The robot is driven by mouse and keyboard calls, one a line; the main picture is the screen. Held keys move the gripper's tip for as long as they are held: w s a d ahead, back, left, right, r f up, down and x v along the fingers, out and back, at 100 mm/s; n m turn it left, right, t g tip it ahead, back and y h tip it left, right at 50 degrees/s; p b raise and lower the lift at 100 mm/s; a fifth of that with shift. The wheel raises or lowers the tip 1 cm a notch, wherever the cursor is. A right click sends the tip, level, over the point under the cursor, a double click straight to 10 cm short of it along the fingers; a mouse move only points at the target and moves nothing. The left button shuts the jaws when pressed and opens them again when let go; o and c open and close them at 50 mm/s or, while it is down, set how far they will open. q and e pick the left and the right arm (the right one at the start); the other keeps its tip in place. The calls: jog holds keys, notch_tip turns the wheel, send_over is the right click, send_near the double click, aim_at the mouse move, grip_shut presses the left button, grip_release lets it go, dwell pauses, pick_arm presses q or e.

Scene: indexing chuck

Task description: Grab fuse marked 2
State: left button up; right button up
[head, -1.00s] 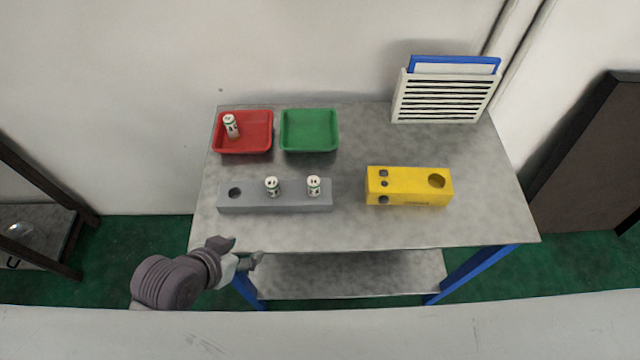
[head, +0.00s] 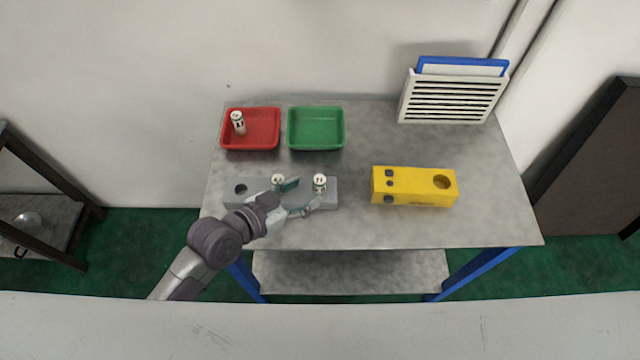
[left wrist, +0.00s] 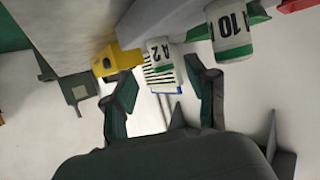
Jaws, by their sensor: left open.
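The fuse marked "A 2" is a white cylinder with green bands; in the left wrist view (left wrist: 160,50) it shows ahead, between my fingers. It appears to be the right fuse (head: 319,184) in the grey block (head: 331,201) in the head view. My left gripper (head: 305,196) is open and empty at the block's front, pointing right, with the fingers just short of that fuse. In the left wrist view the gripper (left wrist: 160,85) is spread wide. A fuse marked "A 10" (left wrist: 232,30) stands to the right there; it seems to be the middle fuse (head: 278,180), partly behind a finger.
The grey block has an empty hole at left. A red tray (head: 262,143) with one fuse (head: 238,123) and an empty green tray (head: 316,128) lie behind. A yellow block (head: 413,187) stands to the right. A white slatted rack (head: 452,97) is at the back right.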

aim_at(315, 186)
pick_arm(q)
jog(key=shift+p+x, duration=0.55)
jog(key=shift+x, duration=2.6)
jog(key=shift+a, duration=0.1)
jog(key=shift+c, duration=0.4)
grip_shut()
